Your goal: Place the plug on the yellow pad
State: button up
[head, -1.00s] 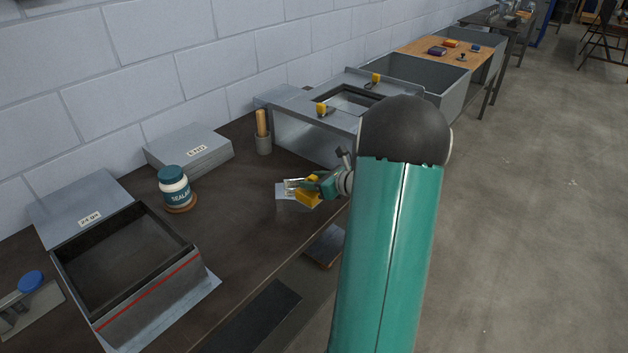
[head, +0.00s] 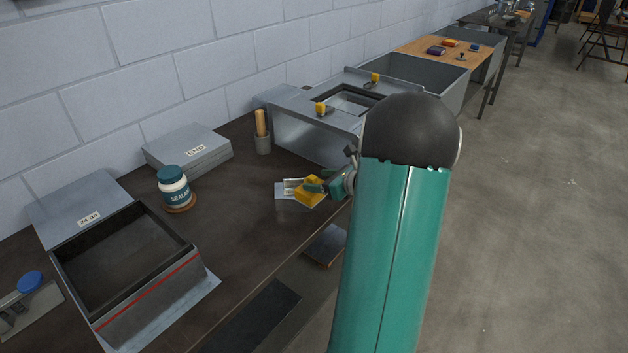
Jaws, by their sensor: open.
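A yellow block-like piece (head: 309,193), which may be the yellow pad, is on the bench near its front edge. A small pale metallic piece (head: 292,184) is just left of it, over a light grey sheet (head: 284,194). I cannot tell for sure which of these is the plug. My gripper (head: 316,187), with green fingers, is open at the right side of the yellow piece. Whether a finger touches it is too small to tell. My gripper and wrist hide part of the area on the right.
An open dark metal box (head: 178,284) stands front left. A sealant jar (head: 174,184), a stack of sheets (head: 190,150) and a cup with a wooden handle (head: 263,143) stand behind. A grey duct piece with clamps (head: 310,132) is beyond. Mid-bench is bare.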

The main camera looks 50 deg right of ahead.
jog(key=v, duration=0.9)
jog(key=w+a+r+n+g+y, duration=0.25)
jog(key=a+n, duration=0.45)
jog(key=a, duration=0.5)
jog(key=w+a+r+n+g+y, duration=0.1)
jog(key=a+r+n+g+y, duration=0.2)
jog(key=a+n, duration=0.65)
jog(key=s+a+r+n+h, duration=0.1)
jog(key=s+a+n+h, duration=0.1)
jog(key=a+n, duration=0.4)
jog(key=s+a+r+n+g+h, duration=0.1)
jog(key=s+a+r+n+h, duration=0.1)
jog(key=s+a+n, duration=0.3)
jog(key=s+a+r+n+g+h, duration=0.1)
jog(key=s+a+r+n+h, duration=0.1)
jog(key=s+a+n, duration=0.2)
jog(key=a+n, duration=0.3)
jog(key=a, duration=0.1)
jog(key=shift+a+h, duration=0.3)
jog(key=shift+h, duration=0.05)
